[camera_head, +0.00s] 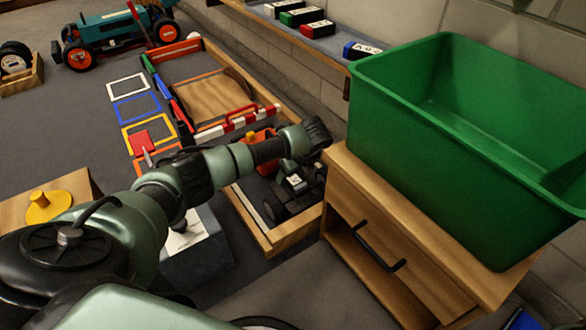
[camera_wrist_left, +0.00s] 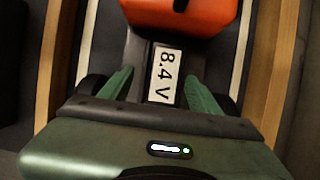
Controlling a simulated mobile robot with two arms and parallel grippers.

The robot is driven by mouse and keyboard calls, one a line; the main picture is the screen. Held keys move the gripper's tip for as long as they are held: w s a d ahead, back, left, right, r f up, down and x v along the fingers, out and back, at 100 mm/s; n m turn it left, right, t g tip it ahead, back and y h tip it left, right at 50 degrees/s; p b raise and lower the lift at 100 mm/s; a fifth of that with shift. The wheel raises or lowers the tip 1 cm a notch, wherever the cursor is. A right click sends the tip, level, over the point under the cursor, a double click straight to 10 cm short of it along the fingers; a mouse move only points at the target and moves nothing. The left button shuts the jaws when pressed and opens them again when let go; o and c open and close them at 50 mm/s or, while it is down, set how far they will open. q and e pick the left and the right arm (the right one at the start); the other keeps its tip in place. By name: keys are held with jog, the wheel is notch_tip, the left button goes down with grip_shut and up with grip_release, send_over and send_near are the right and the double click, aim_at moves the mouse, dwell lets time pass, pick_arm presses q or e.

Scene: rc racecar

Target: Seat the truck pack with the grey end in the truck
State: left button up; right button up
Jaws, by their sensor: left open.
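The truck (camera_head: 262,136) has an orange-red cab and black wheels and stands inside a wooden-edged lane. Its cab (camera_wrist_left: 180,12) also fills the top of the left wrist view. A dark pack with a white "8.4 V" label (camera_wrist_left: 164,74) lies behind the cab, between my left fingers. I cannot tell whether it is fully seated, and its grey end cannot be made out. My left gripper (camera_wrist_left: 160,90) is open, one green finger on each side of the pack. In the head view the left gripper (camera_head: 297,182) is over the truck's rear. My right gripper is not in view.
A green bin (camera_head: 440,140) stands on a wooden cabinet (camera_head: 400,235) close right of the lane. A red-white barrier (camera_head: 238,119) crosses the lane. Several packs (camera_head: 302,17) lie on the back ledge. A teal car (camera_head: 110,32) stands far left. Coloured floor frames (camera_head: 137,107) lie left of the lane.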

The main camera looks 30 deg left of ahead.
pick_arm(q)
jog(key=p+v, duration=0.5)
jog(key=v, duration=0.5)
jog(key=shift+w+r, duration=0.2)
jog(key=shift+r, duration=0.05)
jog(key=shift+a, duration=0.15)
